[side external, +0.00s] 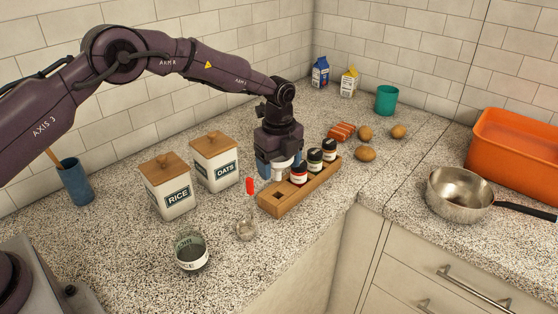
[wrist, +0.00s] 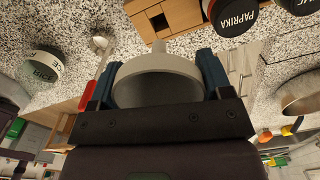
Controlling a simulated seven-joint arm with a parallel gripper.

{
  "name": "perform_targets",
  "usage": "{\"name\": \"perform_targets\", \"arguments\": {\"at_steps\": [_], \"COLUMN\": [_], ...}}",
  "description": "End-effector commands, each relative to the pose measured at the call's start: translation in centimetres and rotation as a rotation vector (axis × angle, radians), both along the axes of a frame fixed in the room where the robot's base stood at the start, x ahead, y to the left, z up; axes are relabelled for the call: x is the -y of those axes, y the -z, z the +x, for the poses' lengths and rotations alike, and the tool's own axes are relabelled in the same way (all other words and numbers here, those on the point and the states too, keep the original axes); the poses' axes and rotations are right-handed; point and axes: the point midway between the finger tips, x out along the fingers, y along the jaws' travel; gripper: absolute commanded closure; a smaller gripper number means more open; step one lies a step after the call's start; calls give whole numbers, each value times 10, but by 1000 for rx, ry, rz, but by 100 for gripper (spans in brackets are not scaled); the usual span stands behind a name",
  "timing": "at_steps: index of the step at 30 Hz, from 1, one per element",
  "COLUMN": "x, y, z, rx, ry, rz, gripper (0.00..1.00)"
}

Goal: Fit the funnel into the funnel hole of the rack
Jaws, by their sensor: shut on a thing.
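The wooden rack (side external: 284,201) lies on the counter with several dark-lidded spice jars (side external: 314,160) in a row. A dark square hole (side external: 277,194) is open at its near-left end; the hole also shows in the wrist view (wrist: 159,21). My gripper (side external: 281,170) has its blue fingers shut on the pale funnel (wrist: 157,68), one finger on each side. The funnel hangs just behind the rack's left part in the side view, close to the nearest jar.
A glass jar (side external: 191,252) and a red-handled spoon (side external: 247,212) lie left of the rack. RICE (side external: 168,187) and OATS (side external: 215,162) canisters stand behind. Potatoes (side external: 365,153) and sausages lie beyond the rack. A steel pan (side external: 459,192) and orange tub are right.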

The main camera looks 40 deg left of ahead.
Motion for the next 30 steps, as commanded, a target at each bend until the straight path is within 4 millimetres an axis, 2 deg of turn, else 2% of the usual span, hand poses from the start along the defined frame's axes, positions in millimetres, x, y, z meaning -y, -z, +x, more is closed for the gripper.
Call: {"name": "perform_targets", "arguments": {"at_steps": [8, 18, 30], "x": [0, 0, 0], "y": [12, 38, 42], "z": [0, 0, 0], "rx": [-1, -1, 1], "ry": [-1, -1, -1], "rz": [-1, 0, 0], "gripper": [39, 39, 39]}}
